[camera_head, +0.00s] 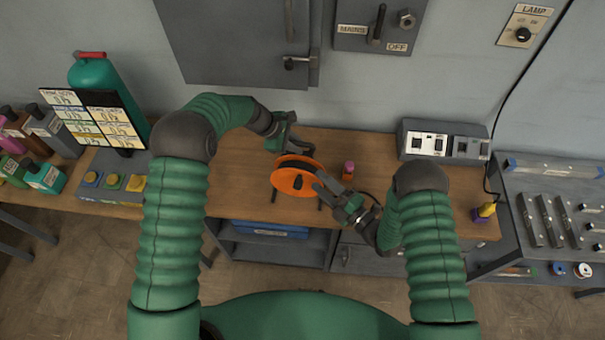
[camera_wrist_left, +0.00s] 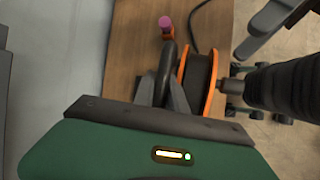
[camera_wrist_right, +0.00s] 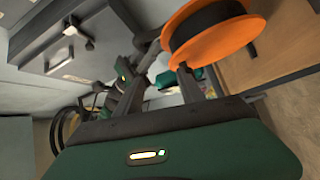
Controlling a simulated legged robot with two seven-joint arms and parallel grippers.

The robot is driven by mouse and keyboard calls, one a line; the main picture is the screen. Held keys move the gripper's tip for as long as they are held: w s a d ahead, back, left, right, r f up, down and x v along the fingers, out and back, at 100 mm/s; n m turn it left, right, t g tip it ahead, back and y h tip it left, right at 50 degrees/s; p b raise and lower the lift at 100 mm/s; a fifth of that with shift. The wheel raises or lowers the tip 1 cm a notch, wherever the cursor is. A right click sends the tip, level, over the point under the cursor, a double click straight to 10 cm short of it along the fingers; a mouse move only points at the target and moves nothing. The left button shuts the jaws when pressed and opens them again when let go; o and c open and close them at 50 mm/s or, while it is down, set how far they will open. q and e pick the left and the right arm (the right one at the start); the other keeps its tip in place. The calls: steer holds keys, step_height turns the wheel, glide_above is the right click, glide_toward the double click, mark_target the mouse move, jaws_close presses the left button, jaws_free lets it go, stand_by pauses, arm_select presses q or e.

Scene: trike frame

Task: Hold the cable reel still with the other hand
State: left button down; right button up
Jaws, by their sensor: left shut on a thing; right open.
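The cable reel (camera_head: 290,183) is an orange disc with a black drum, standing upright on the wooden workbench. It also shows in the left wrist view (camera_wrist_left: 212,75) and the right wrist view (camera_wrist_right: 215,42). My left gripper (camera_head: 298,149) is behind the reel and shut on a black curved bar (camera_wrist_left: 167,65) right beside the reel; whether this bar is part of the reel's stand I cannot tell. My right gripper (camera_head: 325,184) is open at the reel's right front. Its fingers are close to the orange rim; contact is unclear.
A small pink-capped item (camera_head: 348,169) stands right of the reel, with a black cable nearby. A grey socket box (camera_head: 444,142) sits at the back right. A button box (camera_head: 112,183) and green cylinder (camera_head: 100,85) are at left. The bench (camera_head: 240,195) is clear left of the reel.

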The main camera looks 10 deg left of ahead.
mark_target(297, 187)
steer(key=a+r+m+t+h, duration=0.1)
steer(key=a+m+h, duration=0.1)
steer(key=m, duration=0.2)
steer(key=w+a+r+m+t+h, duration=0.1)
steer(key=a+m+t+h, duration=0.1)
steer(key=m, duration=0.3)
steer(key=a+r+m+t+h, duration=0.1)
steer(key=a+m+t+h, duration=0.1)
steer(key=m+h, duration=0.1)
steer(key=shift+w+a+r+m+h, duration=0.2)
steer(key=shift+w+m+h, duration=0.1)
steer(key=shift+m, duration=0.6)
steer(key=s+a+f+m+g+h, duration=0.1)
steer(key=s+m+g+h, duration=0.1)
steer(key=s+m+h, duration=0.3)
steer(key=s+a+f+m+g+h, duration=0.1)
steer(key=s+a+m+g+h, duration=0.15)
steer(key=s+m, duration=0.5)
steer(key=shift+n+t+h, duration=0.25)
steer(key=shift+t+h, duration=0.1)
steer(key=x, duration=0.8)
steer(key=d+x, duration=0.1)
steer(key=x, duration=0.3)
steer(key=shift+r, duration=0.1)
steer(key=shift+c, duration=0.4)
